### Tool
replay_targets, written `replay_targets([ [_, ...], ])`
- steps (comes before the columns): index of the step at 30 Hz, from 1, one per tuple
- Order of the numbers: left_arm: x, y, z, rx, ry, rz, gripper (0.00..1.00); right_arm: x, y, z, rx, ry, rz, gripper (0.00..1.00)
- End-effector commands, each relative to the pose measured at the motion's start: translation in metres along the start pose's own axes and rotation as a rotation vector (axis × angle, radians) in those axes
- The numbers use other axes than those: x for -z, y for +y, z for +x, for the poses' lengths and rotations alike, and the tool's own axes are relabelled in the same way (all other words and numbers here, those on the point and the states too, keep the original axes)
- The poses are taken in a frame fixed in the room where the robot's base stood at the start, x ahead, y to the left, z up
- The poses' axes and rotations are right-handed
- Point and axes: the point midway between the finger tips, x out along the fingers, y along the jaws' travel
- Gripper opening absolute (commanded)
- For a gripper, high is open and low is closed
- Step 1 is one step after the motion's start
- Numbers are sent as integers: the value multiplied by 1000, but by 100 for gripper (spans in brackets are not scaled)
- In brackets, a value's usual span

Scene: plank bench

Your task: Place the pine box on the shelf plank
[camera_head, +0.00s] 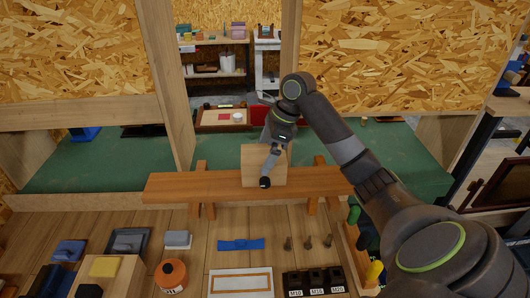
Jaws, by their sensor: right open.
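The pine box (252,166), a pale wooden block, sits upright on the brown shelf plank (190,186), a little right of the plank's middle. My right gripper (270,152) reaches over the box from above. It is open, with one dark-tipped finger in front of the box's near face; the other finger cannot be made out clearly. I cannot tell whether the finger touches the box. My left gripper is out of view.
The plank rests on wooden supports above the bench (215,232). In front lie a blue piece (241,244), an orange round container (171,275), a framed white panel (240,281) and black labelled blocks (312,281). Behind is a green surface (110,165) with wooden posts.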

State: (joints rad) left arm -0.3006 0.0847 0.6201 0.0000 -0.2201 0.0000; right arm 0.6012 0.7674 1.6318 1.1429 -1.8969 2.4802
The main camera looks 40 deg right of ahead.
Motion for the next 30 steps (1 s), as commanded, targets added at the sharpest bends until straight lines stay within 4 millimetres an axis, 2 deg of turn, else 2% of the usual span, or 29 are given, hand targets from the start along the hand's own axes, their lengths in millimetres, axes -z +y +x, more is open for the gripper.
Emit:
replay_targets([
  [5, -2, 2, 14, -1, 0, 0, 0, 2, -1, -28, 8, 1, -2, 100],
  [10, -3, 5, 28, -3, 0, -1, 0, 2, -1, -66, 8, 2, -1, 100],
  [14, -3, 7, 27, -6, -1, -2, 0, 0, 0, -93, 5, 1, 0, 100],
  [15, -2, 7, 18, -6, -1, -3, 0, -1, 0, -102, 3, 2, 1, 100],
  [21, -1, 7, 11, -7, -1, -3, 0, 0, 0, -114, 1, 1, 0, 100],
  [30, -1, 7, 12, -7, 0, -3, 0, 0, 0, -114, 1, 1, 0, 100],
])
